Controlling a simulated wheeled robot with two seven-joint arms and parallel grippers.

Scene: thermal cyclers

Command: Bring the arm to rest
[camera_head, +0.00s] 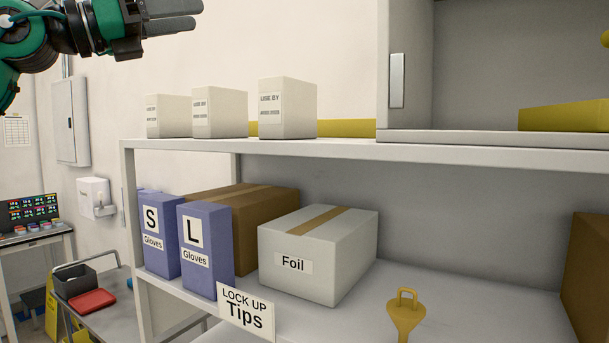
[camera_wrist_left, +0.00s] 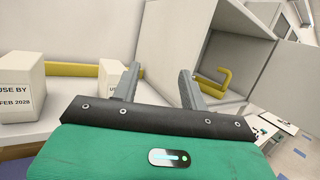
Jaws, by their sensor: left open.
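My left arm, green and black, comes in at the top left of the head view. Its gripper (camera_head: 172,16) is raised above the upper shelf and points right. In the left wrist view the two fingers of the gripper (camera_wrist_left: 158,82) stand apart with nothing between them. My right gripper is in neither view.
Three white boxes (camera_head: 287,108) stand on the upper shelf (camera_head: 340,151), beside an open grey cabinet (camera_head: 397,80). Below are blue glove boxes (camera_head: 206,250), a brown carton (camera_head: 251,204), a Foil box (camera_head: 318,254) and a yellow funnel-like item (camera_head: 405,316). A cart (camera_head: 105,302) stands lower left.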

